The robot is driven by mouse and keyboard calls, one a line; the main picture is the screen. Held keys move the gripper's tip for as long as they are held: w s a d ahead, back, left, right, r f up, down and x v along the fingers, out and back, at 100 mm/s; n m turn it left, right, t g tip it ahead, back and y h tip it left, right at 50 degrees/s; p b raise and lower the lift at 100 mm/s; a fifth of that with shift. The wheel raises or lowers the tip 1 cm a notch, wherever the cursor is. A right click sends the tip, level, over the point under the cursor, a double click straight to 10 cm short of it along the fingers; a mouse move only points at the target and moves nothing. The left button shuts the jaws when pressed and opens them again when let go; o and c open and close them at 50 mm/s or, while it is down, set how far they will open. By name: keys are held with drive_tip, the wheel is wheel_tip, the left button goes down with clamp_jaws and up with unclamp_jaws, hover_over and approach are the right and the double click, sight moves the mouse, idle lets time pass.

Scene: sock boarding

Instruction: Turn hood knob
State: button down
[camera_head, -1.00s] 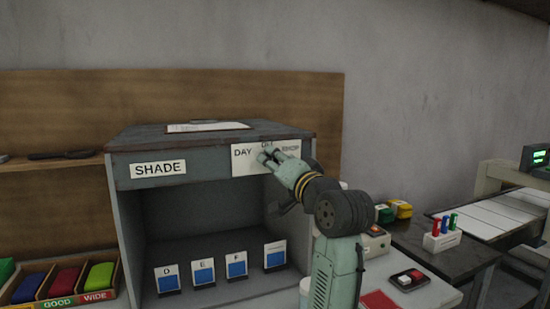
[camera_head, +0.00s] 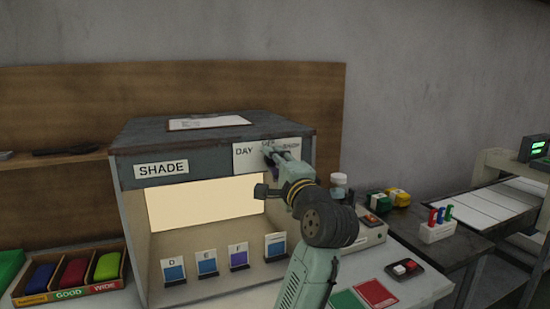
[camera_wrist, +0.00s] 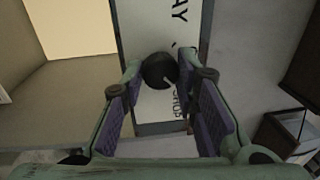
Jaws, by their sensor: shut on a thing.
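The shade hood (camera_head: 215,130) is a grey box with an open front and a SHADE label. Its white dial plate (camera_head: 243,157) at the upper right reads DAY at left, with partly covered lettering in the middle and right. The knob (camera_wrist: 158,70) is round and black with a light pointer line, which in the wrist view points down and right toward the SHOP lettering. My gripper (camera_wrist: 161,72) is shut on the knob, one finger on either side. In the head view my gripper (camera_head: 271,151) covers the knob.
A warm lit panel (camera_head: 205,203) glows inside the hood above several standing swatch cards (camera_head: 238,256). A bin of coloured socks (camera_head: 72,280) stands at left. A small dark tray (camera_head: 404,269) and coloured cards (camera_head: 376,294) lie at right.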

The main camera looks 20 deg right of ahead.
drive_tip(key=shift+r+m, duration=0.1)
drive_tip(key=shift+m, duration=0.4)
drive_tip(key=c, duration=1.3)
unclamp_jaws()
drive_tip(key=s, duration=0.4)
drive_tip(key=s+f, duration=0.1)
drive_tip(key=s, duration=0.7)
drive_tip(key=shift+d+f, duration=0.1)
drive_tip(key=shift+f, duration=0.15)
